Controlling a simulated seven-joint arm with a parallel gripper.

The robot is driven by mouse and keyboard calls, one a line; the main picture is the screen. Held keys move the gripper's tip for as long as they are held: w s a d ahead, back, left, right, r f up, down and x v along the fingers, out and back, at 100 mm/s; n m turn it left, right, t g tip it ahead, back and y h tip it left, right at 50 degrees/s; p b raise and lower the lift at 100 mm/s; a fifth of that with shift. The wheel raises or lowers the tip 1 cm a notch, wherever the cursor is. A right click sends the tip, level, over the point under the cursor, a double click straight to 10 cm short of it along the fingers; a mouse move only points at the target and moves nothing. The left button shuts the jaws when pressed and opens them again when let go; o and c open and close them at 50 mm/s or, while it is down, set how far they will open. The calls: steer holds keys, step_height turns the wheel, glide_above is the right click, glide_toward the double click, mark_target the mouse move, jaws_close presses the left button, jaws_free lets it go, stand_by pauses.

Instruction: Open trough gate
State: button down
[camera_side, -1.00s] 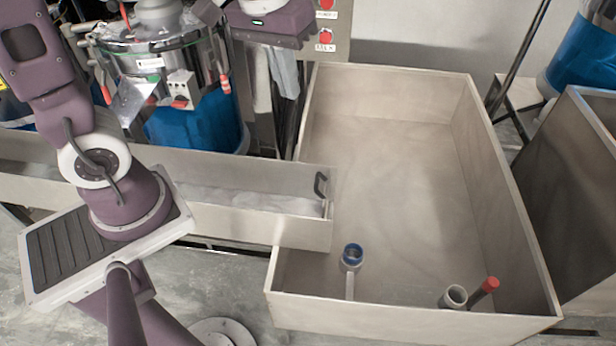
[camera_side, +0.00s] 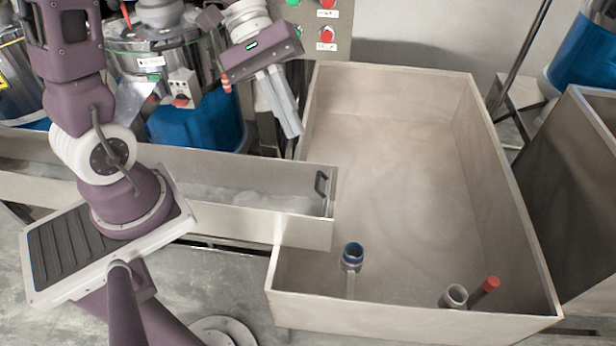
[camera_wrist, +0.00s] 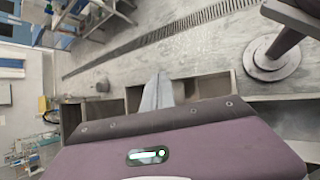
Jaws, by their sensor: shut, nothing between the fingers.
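The trough (camera_side: 230,190) is a long, narrow beige channel with pale material lying in it. Its gate, with a dark handle (camera_side: 320,185), is at the trough's right end, beside the large beige bin (camera_side: 385,170). The gate panel is mostly hidden and I cannot tell its exact height. My gripper (camera_side: 291,135) is above and to the upper left of the handle, tilted downward, apart from it. Its pale fingers are together and hold nothing. In the wrist view the fingers (camera_wrist: 158,78) also show together.
The big bin holds a blue-ringed pipe (camera_side: 352,256), a grey pipe (camera_side: 454,296) and a red-capped pipe (camera_side: 485,290) near its front. Steel machines with blue bases (camera_side: 195,120) stand behind the trough. A button panel (camera_side: 318,30) is behind my gripper. The bin's middle is free.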

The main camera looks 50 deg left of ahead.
steer(key=w+a+f+n+t+h, duration=0.2)
steer(key=w+a+f+n, duration=0.2)
steer(key=f+n, duration=0.15)
steer(key=w+a+f+n+t+h, duration=0.1)
steer(key=w+a+f+n+t, duration=0.25)
steer(key=f, duration=0.35)
steer(key=s+a+f+n+t+y, duration=0.1)
steer(key=a+f+n+t+y, duration=0.1)
steer(key=a+f+n, duration=0.5)
steer(key=s+a+f+n+t+y, duration=0.1)
steer(key=s+a+f+n, duration=0.1)
steer(key=f, duration=0.9)
steer(key=w+x, duration=0.1)
steer(key=x, duration=0.9)
steer(key=shift+w+r, duration=0.1)
steer(key=shift+r, duration=2.1)
